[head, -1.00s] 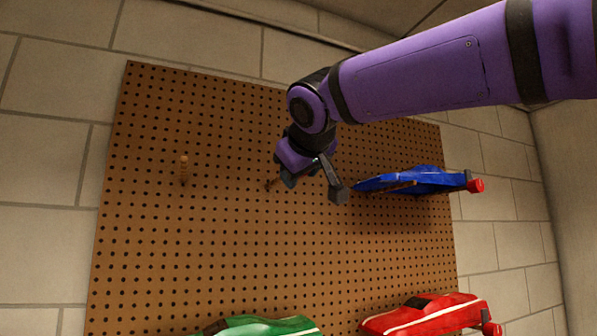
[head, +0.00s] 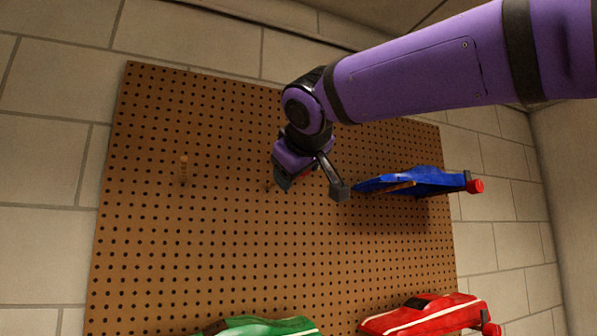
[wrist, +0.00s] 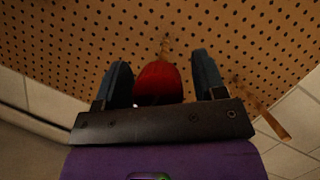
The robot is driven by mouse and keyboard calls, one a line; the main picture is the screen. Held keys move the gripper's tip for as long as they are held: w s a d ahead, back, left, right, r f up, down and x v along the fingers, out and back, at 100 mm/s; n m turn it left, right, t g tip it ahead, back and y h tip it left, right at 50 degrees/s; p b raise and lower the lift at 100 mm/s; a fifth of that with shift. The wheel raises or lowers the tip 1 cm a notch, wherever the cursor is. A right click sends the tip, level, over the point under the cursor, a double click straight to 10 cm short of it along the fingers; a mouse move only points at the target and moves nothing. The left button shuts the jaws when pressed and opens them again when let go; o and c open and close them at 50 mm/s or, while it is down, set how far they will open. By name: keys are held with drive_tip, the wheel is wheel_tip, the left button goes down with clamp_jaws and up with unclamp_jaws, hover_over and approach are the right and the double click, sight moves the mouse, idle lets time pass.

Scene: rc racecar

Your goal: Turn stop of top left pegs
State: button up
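A wooden peg (head: 184,170) sticks out at the upper left of the brown pegboard (head: 230,250). A second peg (head: 268,186) is to its right, just left of my gripper (head: 312,188). In the wrist view, a rounded red piece (wrist: 158,80), apparently a stop, sits between the two fingers of my gripper (wrist: 163,72). The fingers stand wide apart, and a gap shows on the red piece's right side. A peg (wrist: 165,48) shows just beyond it, and another peg (wrist: 262,112) is outside the right finger. I cannot tell whether the red piece touches that nearer peg.
A blue car (head: 420,181) with a red end piece (head: 475,186) is mounted to the right of my gripper. A green car (head: 260,326) and a red car (head: 430,314) are below. The middle of the board is clear. A block wall (head: 45,200) surrounds it.

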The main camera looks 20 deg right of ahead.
drive_tip(key=v, duration=1)
drive_tip(key=shift+s, duration=0.4)
drive_tip(key=shift+a, duration=0.1)
drive_tip(key=s+d+f+m+g+y, duration=0.1)
drive_tip(key=s+d+f+g, duration=0.2)
drive_tip(key=f, duration=1)
drive_tip(key=s+d+f+m+g+y, duration=0.1)
drive_tip(key=s+d+f+m+g, duration=0.1)
drive_tip(key=f, duration=1.1)
drive_tip(key=s+d+f+m+g+y, duration=0.1)
drive_tip(key=s+d+f, duration=0.4)
drive_tip(key=f, duration=0.7)
drive_tip(key=m+g, duration=0.1)
drive_tip(key=g, duration=0.1)
drive_tip(key=shift+s+d+f+g, duration=0.2)
drive_tip(key=shift+f+g, duration=0.2)
